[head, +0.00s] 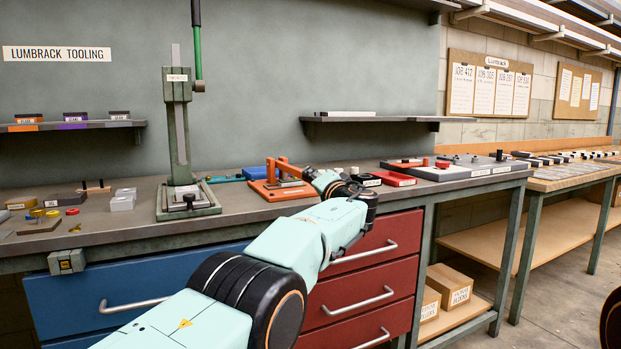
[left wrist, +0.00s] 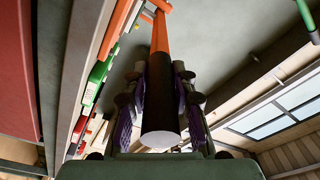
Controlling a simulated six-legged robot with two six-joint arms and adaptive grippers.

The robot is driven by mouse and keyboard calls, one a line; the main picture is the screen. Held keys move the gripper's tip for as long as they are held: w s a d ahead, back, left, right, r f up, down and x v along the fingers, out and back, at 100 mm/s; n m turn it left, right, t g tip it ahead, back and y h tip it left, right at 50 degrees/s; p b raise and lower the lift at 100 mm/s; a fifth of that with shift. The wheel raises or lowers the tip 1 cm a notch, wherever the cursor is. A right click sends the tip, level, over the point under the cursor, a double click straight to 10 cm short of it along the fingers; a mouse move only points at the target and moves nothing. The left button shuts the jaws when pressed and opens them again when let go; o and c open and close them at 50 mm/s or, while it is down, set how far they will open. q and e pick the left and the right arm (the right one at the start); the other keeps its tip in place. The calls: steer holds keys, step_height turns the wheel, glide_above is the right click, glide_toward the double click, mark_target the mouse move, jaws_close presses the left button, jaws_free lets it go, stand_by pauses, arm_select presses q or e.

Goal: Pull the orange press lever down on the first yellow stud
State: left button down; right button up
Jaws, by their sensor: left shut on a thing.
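The orange press (head: 283,190) stands on the bench at centre in the head view, with its orange lever (head: 291,166) reaching right towards my left gripper (head: 322,181). In the left wrist view the lever shows as an orange bar (left wrist: 160,35) ending in a thick black grip (left wrist: 160,118). My left gripper's two fingers (left wrist: 160,95) lie on either side of the black grip and are shut on it. The arm partly covers the press in the head view. My right gripper is not in view.
A green press (head: 180,150) with a tall handle stands to the left. Loose small parts and a dark block (head: 65,199) lie at the bench's left end. Red and grey trays (head: 455,171) lie to the right. Two wall shelves (head: 375,119) hang above.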

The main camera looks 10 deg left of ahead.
arm_select(q)
steer(key=shift+f, duration=0.45)
steer(key=c, duration=1.5)
jaws_free()
steer(key=o, duration=0.3)
steer(key=shift+s+r, duration=0.15)
steer(key=shift+r, duration=0.1)
steer(key=shift+o, duration=0.5)
steer(key=shift+r, duration=0.2)
